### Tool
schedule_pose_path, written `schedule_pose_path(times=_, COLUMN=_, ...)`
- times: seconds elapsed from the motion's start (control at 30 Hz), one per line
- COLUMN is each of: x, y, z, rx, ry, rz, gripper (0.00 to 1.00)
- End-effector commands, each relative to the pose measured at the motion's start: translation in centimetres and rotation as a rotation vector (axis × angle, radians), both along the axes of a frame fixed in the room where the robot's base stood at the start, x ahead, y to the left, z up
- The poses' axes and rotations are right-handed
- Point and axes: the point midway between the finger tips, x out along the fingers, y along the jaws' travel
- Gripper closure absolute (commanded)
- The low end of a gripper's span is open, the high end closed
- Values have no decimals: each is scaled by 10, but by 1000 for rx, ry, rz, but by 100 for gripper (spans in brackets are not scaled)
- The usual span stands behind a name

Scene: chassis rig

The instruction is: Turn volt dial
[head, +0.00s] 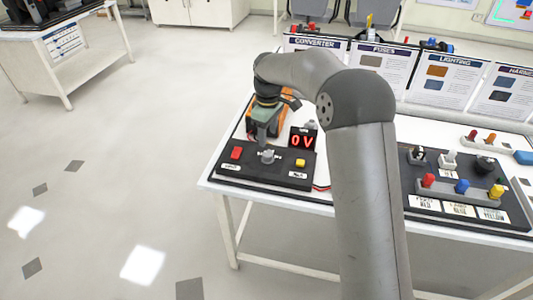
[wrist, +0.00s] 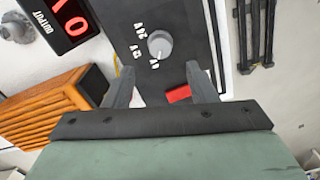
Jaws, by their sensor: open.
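The volt dial (head: 267,156) is a round grey knob on the black converter panel (head: 268,179). In the wrist view the dial (wrist: 160,42) lies beyond my fingertips, and its white mark faces the 0V label. Further labels curve around its left side. My gripper (head: 264,135) is above the panel, behind the dial. In the wrist view my gripper (wrist: 162,75) has its two fingers spread with nothing held. The dial appears apart from both fingers. The red digital display (head: 302,141) reads 0 V.
A red switch (head: 236,153) sits left of the dial and a yellow button (head: 300,163) right of it. An orange ribbed block (wrist: 45,105) stands beside my gripper. A panel with colored connectors (head: 460,187) is to the right. Upright info cards (head: 385,70) line the table's back.

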Motion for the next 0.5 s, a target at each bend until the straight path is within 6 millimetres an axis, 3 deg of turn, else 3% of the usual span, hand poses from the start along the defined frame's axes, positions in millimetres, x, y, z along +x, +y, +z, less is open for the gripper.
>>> schedule_pose_path(times=0.23, x=-1, y=0, z=-54, rx=0, ry=4, rz=0, gripper=48)
schedule_pose_path(times=0.5, x=0, y=0, z=-84, rx=0, ry=0, rz=0, gripper=48)
